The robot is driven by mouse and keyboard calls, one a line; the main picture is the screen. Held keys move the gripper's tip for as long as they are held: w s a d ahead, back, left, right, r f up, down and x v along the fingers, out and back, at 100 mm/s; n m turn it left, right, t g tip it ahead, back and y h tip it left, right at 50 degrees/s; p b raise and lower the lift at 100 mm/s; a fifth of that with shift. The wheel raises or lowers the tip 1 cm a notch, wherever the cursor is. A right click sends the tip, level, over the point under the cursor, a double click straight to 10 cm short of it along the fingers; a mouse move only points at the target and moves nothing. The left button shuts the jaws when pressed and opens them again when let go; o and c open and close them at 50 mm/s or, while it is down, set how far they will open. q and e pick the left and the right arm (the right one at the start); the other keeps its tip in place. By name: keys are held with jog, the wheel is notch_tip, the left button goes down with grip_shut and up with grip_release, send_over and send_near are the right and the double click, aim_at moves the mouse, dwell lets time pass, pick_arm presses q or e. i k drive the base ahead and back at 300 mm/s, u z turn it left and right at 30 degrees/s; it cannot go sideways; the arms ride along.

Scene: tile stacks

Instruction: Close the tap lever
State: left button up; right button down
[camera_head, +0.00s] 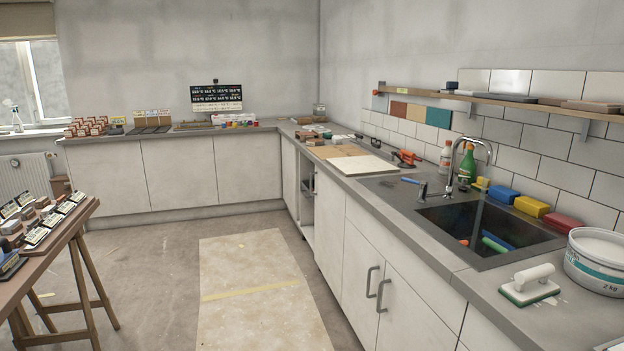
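A chrome gooseneck tap (454,160) stands at the left rim of the dark sink (462,222) in the right-hand counter. Its spout arches over the basin, and a greyish streak below the spout looks like running water. A small metal part beside the tap base (463,184) may be its lever, but it is too small to tell its position. A dark upright fitting (422,192) stands at the sink's left edge. Neither of my grippers is in view.
Colored sponges (531,206) line the back rim. A green bottle (467,165) stands behind the tap. A white bucket (597,262) and a float (529,284) sit right of the sink. A trestle table (60,230) stands left.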

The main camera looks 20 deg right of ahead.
aim_at(423, 185)
jog(key=u, duration=1.4)
jog(key=i, duration=0.25)
jog(key=z, duration=0.85)
jog(key=i, duration=2.35)
jog(key=z, duration=1.45)
jog(key=i, duration=1.2)
jog(key=z, duration=1.3)
